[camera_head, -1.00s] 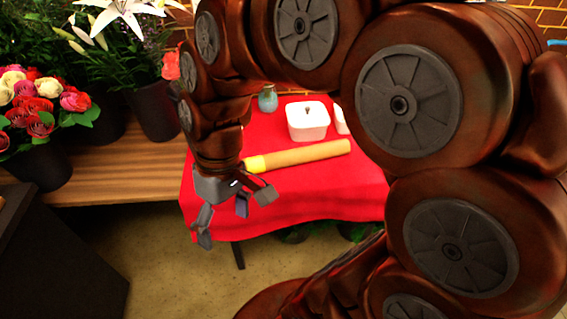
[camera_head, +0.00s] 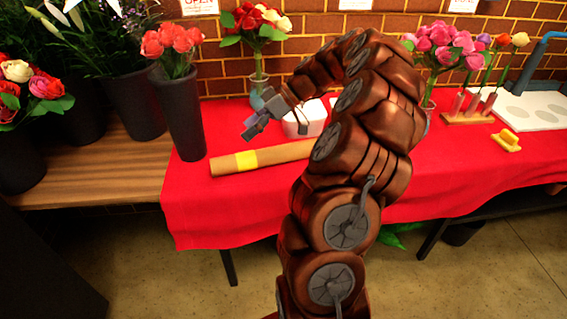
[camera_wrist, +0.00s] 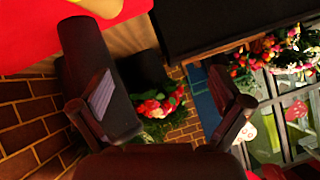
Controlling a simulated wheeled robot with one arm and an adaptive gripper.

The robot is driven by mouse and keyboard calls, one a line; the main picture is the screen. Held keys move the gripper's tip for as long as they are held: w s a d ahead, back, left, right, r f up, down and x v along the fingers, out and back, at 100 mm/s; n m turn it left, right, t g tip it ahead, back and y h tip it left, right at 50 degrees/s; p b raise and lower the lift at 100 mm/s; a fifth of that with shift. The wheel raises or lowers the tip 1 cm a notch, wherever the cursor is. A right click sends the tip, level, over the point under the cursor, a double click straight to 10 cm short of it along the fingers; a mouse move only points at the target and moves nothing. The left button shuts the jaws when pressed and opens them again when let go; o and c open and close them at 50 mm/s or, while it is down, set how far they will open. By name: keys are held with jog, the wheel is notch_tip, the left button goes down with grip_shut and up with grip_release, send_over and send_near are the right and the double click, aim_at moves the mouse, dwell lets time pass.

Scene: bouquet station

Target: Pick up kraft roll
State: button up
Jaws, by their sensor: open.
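My gripper (camera_head: 248,128) is open and empty, just behind and above the roll in the head view, pointing left. In the wrist view my gripper's fingers (camera_wrist: 165,108) are spread apart, with nothing between them but the distant background. A yellowish piece at the top edge of the wrist view may be part of the roll; I cannot tell.
A black vase of coral flowers (camera_head: 181,115) stands left of the roll. A white box (camera_head: 306,120) sits behind it, partly hidden by my arm. A flower vase (camera_head: 258,85) is at the back. A wooden rack (camera_head: 468,115) and yellow item (camera_head: 507,141) are right. The table front is clear.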

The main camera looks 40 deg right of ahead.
jog(key=s+d+f+t+b, duration=0.1)
jog(key=d+f+t+b, duration=0.1)
jog(key=d+f, duration=0.55)
jog(key=t+h+b, duration=0.2)
send_near(291, 148)
jog(key=x, duration=0.4)
jog(key=shift+w+r, duration=0.15)
jog(key=shift+p+x, duration=0.65)
jog(key=shift+x, duration=3.2)
jog(key=shift+c, duration=0.4)
jog(key=c, duration=1.8)
